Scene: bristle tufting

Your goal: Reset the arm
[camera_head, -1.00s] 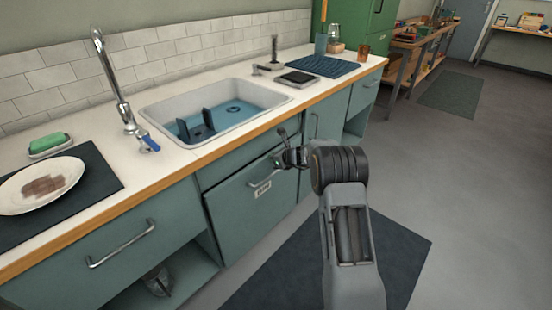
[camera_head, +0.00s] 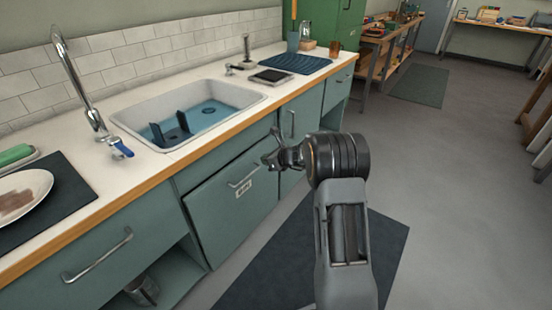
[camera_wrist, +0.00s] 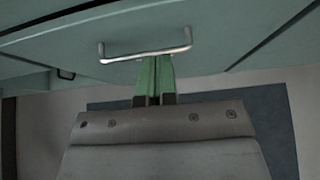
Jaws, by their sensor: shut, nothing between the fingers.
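My gripper (camera_head: 268,161) is held out in front of the sink cabinet, at the end of my grey arm. In the wrist view, its two green fingers (camera_wrist: 154,80) are pressed together and hold nothing. The fingertips appear just below a metal bar handle (camera_wrist: 145,53) on a teal front. I cannot tell whether they touch it. In the head view, the labelled cabinet front under the sink has a handle (camera_head: 242,184), to the lower left of my gripper.
The sink (camera_head: 240,97) holds water and a dark rack (camera_head: 171,130). A plate with a brown stain (camera_head: 35,186) lies on a dark mat at left. A blue ribbed mat (camera_head: 292,63) is farther along the counter. A dark floor mat (camera_head: 290,265) lies below; open floor is at right.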

